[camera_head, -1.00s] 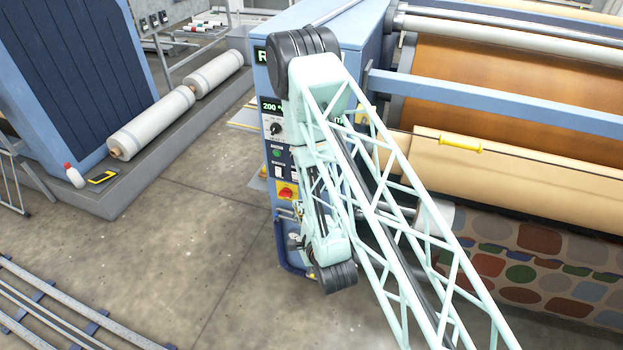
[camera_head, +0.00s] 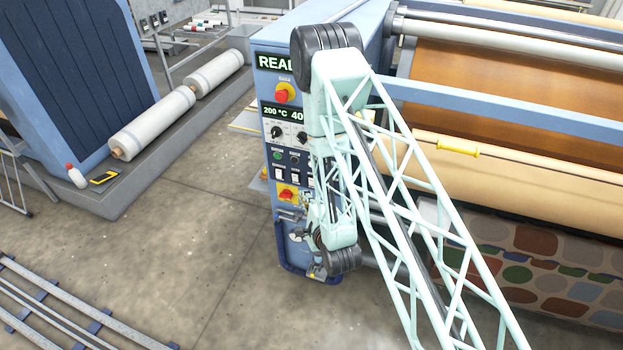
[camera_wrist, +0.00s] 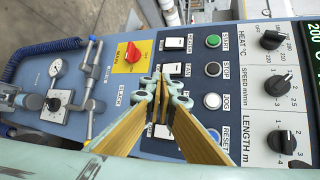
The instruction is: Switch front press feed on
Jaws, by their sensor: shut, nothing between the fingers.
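The control panel (camera_wrist: 245,60) of the press fills the wrist view, turned sideways. A column of white rocker switches shows there. One rocker (camera_wrist: 173,44) is in clear view and another (camera_wrist: 171,70) sits just past my fingertips. The small rocker labels are too unclear to tell which is the front press feed. My gripper (camera_wrist: 170,84) is shut and empty, its tips over the rocker column. I cannot tell whether they touch the panel. In the head view, my arm hides part of the panel (camera_head: 270,150).
Beside the rockers are a green START button (camera_wrist: 213,41), a blue RESET button (camera_wrist: 214,135) and several black knobs (camera_wrist: 272,40). A red and yellow rotary switch (camera_wrist: 133,53), a gauge (camera_wrist: 59,67) and piping lie left. A red emergency button (camera_head: 282,96) sits above.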

